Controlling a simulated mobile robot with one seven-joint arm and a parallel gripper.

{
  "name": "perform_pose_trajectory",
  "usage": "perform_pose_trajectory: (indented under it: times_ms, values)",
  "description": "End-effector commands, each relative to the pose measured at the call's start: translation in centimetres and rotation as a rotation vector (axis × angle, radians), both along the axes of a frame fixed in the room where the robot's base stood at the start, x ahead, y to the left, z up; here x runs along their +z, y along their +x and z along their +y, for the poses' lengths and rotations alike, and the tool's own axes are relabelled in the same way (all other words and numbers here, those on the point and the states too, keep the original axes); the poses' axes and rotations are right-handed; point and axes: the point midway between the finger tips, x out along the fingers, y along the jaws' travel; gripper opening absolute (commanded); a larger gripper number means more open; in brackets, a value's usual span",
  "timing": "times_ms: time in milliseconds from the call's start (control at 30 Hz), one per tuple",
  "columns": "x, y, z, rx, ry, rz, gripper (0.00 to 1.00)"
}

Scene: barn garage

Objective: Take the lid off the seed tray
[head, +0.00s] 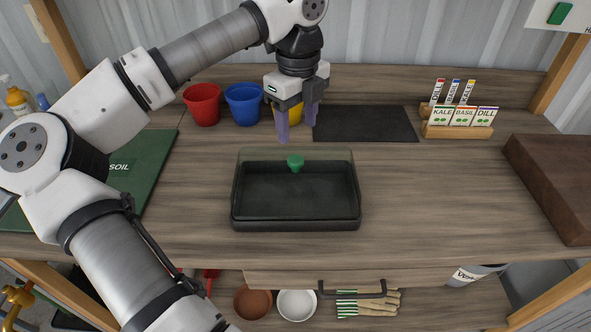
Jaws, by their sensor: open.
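The black seed tray (296,222) sits on the wooden bench near the middle in the head view. A clear, smoky lid (262,170) covers it, with a green knob (295,162) on top. My gripper (297,128) points down with its two purple-grey fingers apart. It is empty and appears above and behind the lid, close to the knob in the picture but not touching it. The gripper partly hides a yellow pot.
A red pot (202,104), a blue pot (244,104) and a yellow pot (294,113) stand behind. A dark mat (365,123) lies back right. A seed packet rack (457,131) and a brown wooden block (555,185) are at right. The bench right of the tray is clear.

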Motion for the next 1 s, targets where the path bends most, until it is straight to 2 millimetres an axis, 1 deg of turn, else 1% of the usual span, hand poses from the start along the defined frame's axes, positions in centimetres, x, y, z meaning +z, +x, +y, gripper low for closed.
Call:
perform_pose_trajectory:
  times_ms: [100,367,500,600,667,767,933,967,1000]
  values:
    - [-1.5,0.0,0.0,-0.001,-0.001,0.001,0.55]
    - [-3.2,-0.3,0.2,-0.002,-0.002,0.002,0.55]
    - [-5.0,-0.8,0.4,-0.003,-0.004,0.003,0.55]
    - [-6.5,-0.7,0.4,-0.003,-0.004,0.001,0.55]
    - [-7.1,-0.7,0.3,-0.003,-0.004,0.001,0.55]
    - [-7.4,-0.7,0.3,-0.003,-0.003,-0.001,0.55]
    - [-7.5,-0.7,0.4,-0.003,-0.003,-0.001,0.55]
    - [-7.5,-0.7,0.4,-0.003,-0.003,-0.001,0.52]
    - [-7.5,-0.7,0.4,-0.003,-0.003,-0.001,0.47]
